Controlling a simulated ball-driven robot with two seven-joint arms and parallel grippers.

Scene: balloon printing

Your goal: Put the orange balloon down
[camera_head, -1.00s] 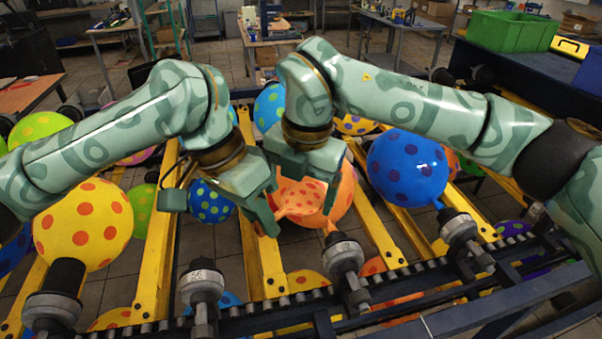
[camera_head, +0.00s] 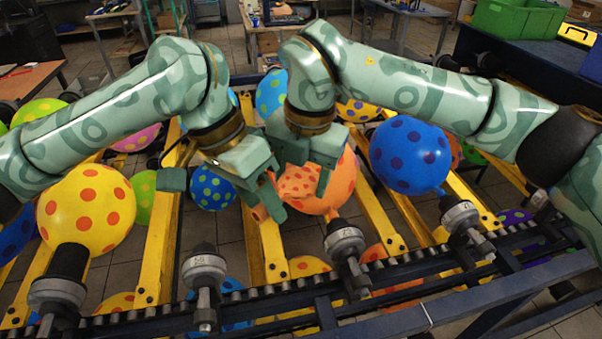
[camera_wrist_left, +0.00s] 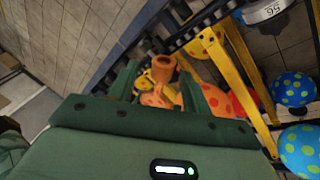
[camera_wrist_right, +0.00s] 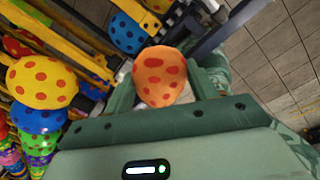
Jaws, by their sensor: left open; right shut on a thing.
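The small, limp orange balloon with red spots (camera_head: 298,183) is shut in my right gripper (camera_head: 300,185), held up above the machine. In the right wrist view the orange balloon (camera_wrist_right: 158,80) sits between the fingers. My left gripper (camera_head: 220,190) is open beside it, on the left. In the left wrist view the orange neck (camera_wrist_left: 163,68) shows between or beyond the open left fingers; I cannot tell whether they touch it. The balloon is partly hidden behind fingers in the head view.
A large inflated orange balloon (camera_head: 341,190) is behind the right gripper. A blue balloon (camera_head: 410,155) and a yellow balloon (camera_head: 85,211) stand at either side. Grey nozzles (camera_head: 203,270) (camera_head: 344,242) line the front roller rail. Yellow beams (camera_head: 157,245) run behind.

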